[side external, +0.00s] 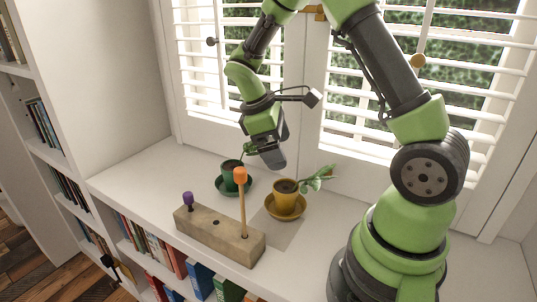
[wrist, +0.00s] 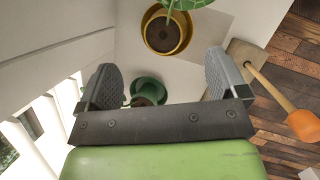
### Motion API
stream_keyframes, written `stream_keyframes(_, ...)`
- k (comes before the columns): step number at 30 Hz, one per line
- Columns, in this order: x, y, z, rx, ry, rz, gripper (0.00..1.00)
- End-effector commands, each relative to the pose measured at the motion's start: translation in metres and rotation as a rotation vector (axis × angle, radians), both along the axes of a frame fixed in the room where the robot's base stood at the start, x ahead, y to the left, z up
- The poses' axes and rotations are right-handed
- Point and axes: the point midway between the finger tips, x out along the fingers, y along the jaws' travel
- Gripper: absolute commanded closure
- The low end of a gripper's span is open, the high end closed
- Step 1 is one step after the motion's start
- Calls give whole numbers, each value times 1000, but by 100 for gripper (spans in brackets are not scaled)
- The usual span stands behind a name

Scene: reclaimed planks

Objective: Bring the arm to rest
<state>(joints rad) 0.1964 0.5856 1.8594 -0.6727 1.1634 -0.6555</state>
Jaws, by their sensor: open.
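My gripper (side external: 270,155) hangs above the white shelf top, over the space between the green pot and the yellow pot. In the wrist view its two fingers (wrist: 160,82) are spread wide with nothing held between them. The yellow pot (side external: 286,198) stands upright on a yellow saucer and holds soil and a leafy plant. It also shows at the top of the wrist view (wrist: 163,36). The green pot (side external: 229,174) stands on a green saucer, partly behind the orange-topped tool. In the wrist view the green saucer (wrist: 146,82) shows between the fingers.
A wooden block (side external: 213,234) at the shelf's front holds an upright orange-topped tool (side external: 240,176) and a short purple-topped piece (side external: 188,198). Shuttered windows (side external: 430,75) stand close behind. A bookcase wall (side external: 95,80) rises at left. The shelf top is clear at far left.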

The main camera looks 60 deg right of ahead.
Motion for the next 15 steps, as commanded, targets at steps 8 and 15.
stream_keyframes(8,-13,37,63,46,-273,-172,9)
stream_keyframes(15,-51,82,119,192,-598,-409,9)
